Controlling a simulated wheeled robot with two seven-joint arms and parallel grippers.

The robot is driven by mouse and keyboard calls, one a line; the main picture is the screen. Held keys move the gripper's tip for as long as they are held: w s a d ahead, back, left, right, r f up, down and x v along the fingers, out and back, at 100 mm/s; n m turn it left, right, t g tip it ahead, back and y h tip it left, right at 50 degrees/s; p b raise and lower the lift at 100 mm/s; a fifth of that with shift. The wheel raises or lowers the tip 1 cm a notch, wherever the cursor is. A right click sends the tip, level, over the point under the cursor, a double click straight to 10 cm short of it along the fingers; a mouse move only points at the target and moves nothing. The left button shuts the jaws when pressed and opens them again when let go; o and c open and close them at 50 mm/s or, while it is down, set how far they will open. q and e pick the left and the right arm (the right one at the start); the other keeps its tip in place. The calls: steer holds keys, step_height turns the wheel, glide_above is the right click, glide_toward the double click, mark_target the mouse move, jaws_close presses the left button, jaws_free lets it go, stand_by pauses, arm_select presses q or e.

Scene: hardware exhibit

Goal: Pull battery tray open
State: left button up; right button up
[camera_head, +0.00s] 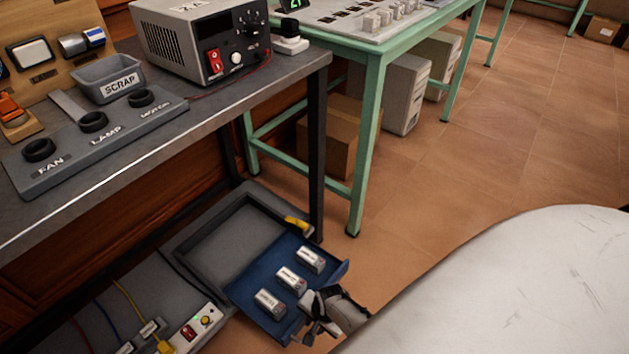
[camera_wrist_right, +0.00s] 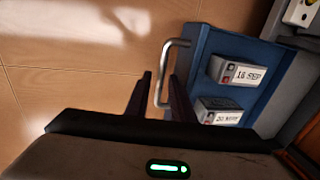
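The blue battery tray (camera_head: 262,298) sits low under the dark bench, extending out of a grey housing (camera_head: 215,240). It holds three white labelled batteries (camera_head: 290,279). In the right wrist view the tray (camera_wrist_right: 200,50) has a metal bar handle (camera_wrist_right: 166,68) on its front, with two batteries (camera_wrist_right: 237,72) visible. My right gripper (camera_head: 312,310) is at the tray's front edge. In the wrist view its two dark fingers (camera_wrist_right: 160,92) stand apart on either side of the handle bar, with gaps visible, so it is open around the bar. My left gripper is not in view.
The bench (camera_head: 170,145) with its dark leg (camera_head: 317,150) overhangs the tray's back side. A switch panel with cables (camera_head: 205,325) lies to the left of the tray. A green table (camera_head: 375,100) stands behind. The tiled floor (camera_head: 430,170) in front is clear.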

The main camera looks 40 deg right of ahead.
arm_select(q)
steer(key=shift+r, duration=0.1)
arm_select(e)
steer(key=shift+o, duration=0.3)
steer(key=shift+r, duration=0.1)
